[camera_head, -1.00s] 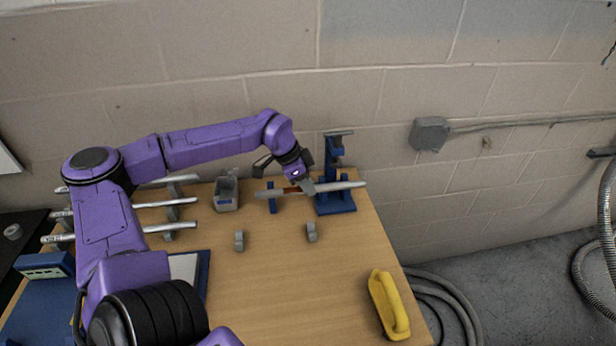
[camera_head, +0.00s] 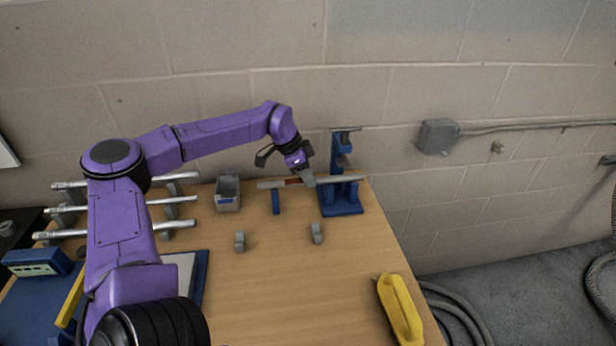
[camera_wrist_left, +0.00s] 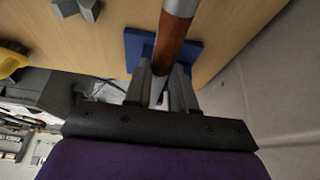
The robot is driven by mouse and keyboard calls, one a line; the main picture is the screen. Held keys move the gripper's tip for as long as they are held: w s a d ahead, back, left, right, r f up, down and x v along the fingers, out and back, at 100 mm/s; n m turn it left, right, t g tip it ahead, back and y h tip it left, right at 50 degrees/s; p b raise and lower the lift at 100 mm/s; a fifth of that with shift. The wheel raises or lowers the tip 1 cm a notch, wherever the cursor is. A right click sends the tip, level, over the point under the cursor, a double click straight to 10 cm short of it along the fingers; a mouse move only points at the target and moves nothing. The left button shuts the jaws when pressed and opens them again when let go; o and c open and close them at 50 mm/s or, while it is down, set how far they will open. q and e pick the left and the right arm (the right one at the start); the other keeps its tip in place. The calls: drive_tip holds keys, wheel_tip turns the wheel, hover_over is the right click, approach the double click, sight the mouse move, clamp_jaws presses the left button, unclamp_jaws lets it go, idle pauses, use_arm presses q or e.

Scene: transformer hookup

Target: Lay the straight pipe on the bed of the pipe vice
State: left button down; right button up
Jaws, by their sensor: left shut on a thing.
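The straight pipe (camera_head: 272,184), grey with a red-brown band, is held level. My left gripper (camera_head: 307,180) is shut on it near the band. I cannot tell whether the pipe touches the stand or the vice bed. My right gripper is not in view.
Several pipes (camera_head: 178,200) lie on a rack at the left. A yellow handled tool (camera_head: 400,310) is at the right edge. The front middle is clear.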

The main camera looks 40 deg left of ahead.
use_arm(q)
drive_tip(key=c, duration=0.9)
unclamp_jaws()
drive_tip(key=shift+o, duration=0.2)
drive_tip(key=shift+s, duration=0.1)
drive_tip(key=b+v, duration=0.1)
drive_tip(key=v, duration=0.9)
drive_tip(key=shift+r+b, duration=0.3)
drive_tip(key=shift+b, duration=0.1)
drive_tip(key=shift+a, duration=0.1)
